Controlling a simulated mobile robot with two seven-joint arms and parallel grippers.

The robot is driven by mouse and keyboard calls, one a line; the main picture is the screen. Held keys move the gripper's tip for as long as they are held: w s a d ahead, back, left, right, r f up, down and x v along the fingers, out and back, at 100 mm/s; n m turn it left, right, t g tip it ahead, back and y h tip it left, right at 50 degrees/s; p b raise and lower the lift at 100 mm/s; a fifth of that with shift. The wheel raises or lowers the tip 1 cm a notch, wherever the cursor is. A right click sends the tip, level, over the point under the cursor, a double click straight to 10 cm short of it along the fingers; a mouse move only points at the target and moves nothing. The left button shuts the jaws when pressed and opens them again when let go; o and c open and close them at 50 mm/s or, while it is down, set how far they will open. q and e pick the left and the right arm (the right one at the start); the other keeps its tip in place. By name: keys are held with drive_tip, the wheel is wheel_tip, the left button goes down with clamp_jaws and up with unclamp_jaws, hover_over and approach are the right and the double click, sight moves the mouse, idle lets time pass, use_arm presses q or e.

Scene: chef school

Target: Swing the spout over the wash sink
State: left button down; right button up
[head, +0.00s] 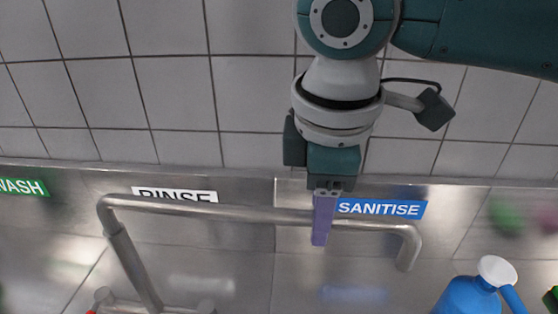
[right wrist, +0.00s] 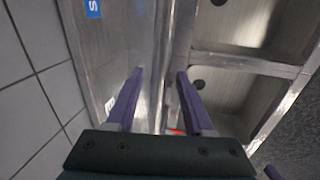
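The spout (head: 255,213) is a long grey metal pipe. It runs level from a bend on its riser at the left, in front of the RINSE sign, to a downturned tip (head: 408,253) below the SANITISE sign. My right gripper (head: 322,238) points down at the pipe's right half, and a purple finger covers part of the pipe. In the right wrist view, its two fingers (right wrist: 158,73) are apart, with metal between them. I cannot tell whether they touch the pipe. The wash basin is not clearly identifiable. A purple piece at the wrist view's lower right may be my left gripper.
The green WASH sign (head: 22,187) is at the far left of the steel backsplash (head: 80,218). A blue bottle (head: 468,297) with a white top stands at lower right. Steel basins (right wrist: 222,88) show in the right wrist view. A tiled wall (head: 100,90) rises behind.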

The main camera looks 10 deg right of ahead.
clamp_jaws()
idle(1.2)
